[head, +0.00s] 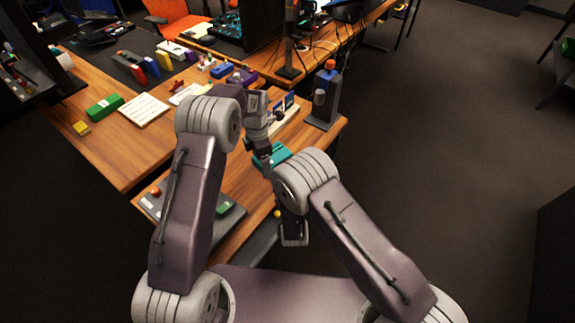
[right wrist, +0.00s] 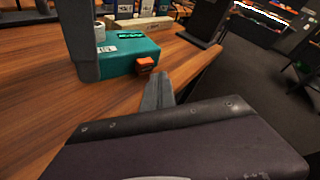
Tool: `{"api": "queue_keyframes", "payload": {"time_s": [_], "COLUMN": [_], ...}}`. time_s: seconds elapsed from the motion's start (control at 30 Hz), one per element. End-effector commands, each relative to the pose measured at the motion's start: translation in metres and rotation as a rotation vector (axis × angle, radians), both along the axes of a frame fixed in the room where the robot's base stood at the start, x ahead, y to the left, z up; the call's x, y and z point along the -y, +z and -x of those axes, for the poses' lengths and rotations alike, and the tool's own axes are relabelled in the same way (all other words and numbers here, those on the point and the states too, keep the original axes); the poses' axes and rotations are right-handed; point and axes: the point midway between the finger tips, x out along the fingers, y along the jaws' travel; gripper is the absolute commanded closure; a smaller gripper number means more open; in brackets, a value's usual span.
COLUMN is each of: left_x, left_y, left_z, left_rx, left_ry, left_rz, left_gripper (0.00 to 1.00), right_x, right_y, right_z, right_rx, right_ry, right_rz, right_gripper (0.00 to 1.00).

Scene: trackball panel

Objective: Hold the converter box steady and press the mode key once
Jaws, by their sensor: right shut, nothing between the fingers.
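The teal converter box (head: 277,156) sits on the wooden desk, partly hidden by my arms in the head view. It shows more clearly in the right wrist view (right wrist: 120,62), with a white label and a dark panel on top. An orange key (right wrist: 146,65) sticks out of its near side at the right. My left gripper (head: 265,166) reaches down at the box; a grey part of it (right wrist: 83,40) stands against the box's left end in the wrist view. Its finger gap is unclear. My right gripper (right wrist: 158,86) is shut and empty, its tip short of the orange key.
A dark stand (head: 325,105) with an orange-red top stands behind the box at the desk's right edge. A green block (head: 104,107) and white paper (head: 143,109) lie farther left. Bare desk (right wrist: 40,110) lies left of my right gripper.

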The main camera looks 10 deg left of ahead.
Motion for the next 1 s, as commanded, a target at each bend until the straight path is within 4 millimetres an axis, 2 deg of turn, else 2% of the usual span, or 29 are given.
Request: {"api": "queue_keyframes", "payload": {"time_s": [1.0], "left_x": [0.0], "left_y": [0.0001], "left_z": [0.0], "left_rx": [0.0], "left_ry": [0.0], "left_rz": [0.0], "left_gripper": [0.69], "right_x": [-0.0063], "right_y": [0.0003], "right_z": [-0.0055], "right_rx": [0.0], "right_ry": [0.0], "right_rz": [0.0], "right_gripper": [1.0]}}
